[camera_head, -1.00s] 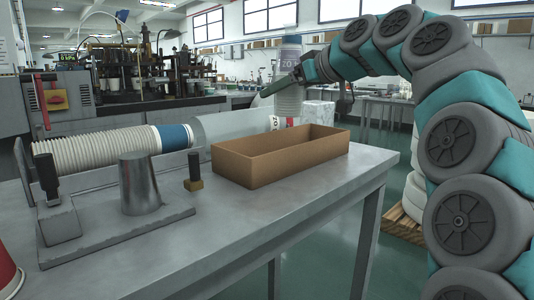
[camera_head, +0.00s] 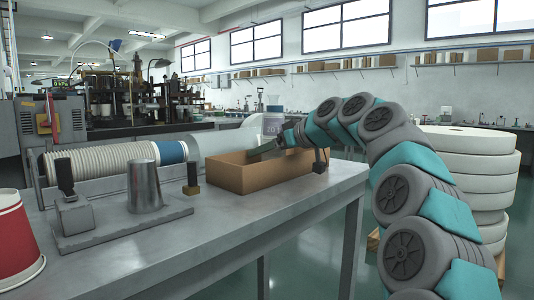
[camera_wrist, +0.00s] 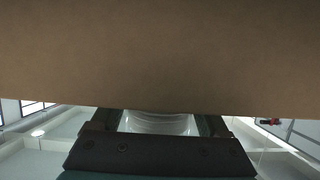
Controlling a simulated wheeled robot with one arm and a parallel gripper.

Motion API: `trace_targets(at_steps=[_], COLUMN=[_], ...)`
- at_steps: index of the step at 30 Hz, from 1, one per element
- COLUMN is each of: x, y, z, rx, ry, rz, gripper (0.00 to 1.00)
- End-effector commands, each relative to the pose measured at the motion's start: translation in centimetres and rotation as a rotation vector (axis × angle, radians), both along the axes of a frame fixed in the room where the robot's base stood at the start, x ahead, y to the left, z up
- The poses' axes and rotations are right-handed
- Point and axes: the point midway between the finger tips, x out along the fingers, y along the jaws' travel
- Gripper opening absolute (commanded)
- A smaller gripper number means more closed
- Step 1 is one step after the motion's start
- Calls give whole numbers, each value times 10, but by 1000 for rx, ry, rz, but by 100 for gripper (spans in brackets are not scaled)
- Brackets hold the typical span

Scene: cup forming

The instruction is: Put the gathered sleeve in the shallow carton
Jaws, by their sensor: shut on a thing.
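The shallow carton (camera_head: 240,178) is an open brown box on the grey table, right of the cup stack. My gripper (camera_head: 264,149) is low at the carton's open top, towards its far side. In the wrist view my gripper (camera_wrist: 157,115) is shut on a clear, glossy thing, seemingly the gathered sleeve (camera_wrist: 160,124). Only a small part of it shows between the fingers. A plain brown surface, apparently carton board, fills the upper wrist view. In the head view the sleeve cannot be made out; whether it touches the carton cannot be told.
A row of nested white cups with a blue band (camera_head: 172,152) lies left of the carton. A metal cone (camera_head: 144,186) stands on a steel plate in front. A labelled clear container (camera_head: 273,119) stands behind the carton. A red-and-white cup (camera_head: 14,240) is at front left.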

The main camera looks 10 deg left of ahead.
Motion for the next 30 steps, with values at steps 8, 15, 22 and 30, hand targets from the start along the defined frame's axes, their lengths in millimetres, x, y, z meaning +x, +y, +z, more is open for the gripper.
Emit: trace_targets(at_steps=[8, 15, 22, 30], x=[0, 0, 0, -15], y=[0, 0, 0, -19], z=[-2, -2, 1, 11], rx=[0, 0, 0, 1], ry=[0, 0, 0, -3], rz=[0, 0, 0, -2], gripper=[84, 100, 100, 100])
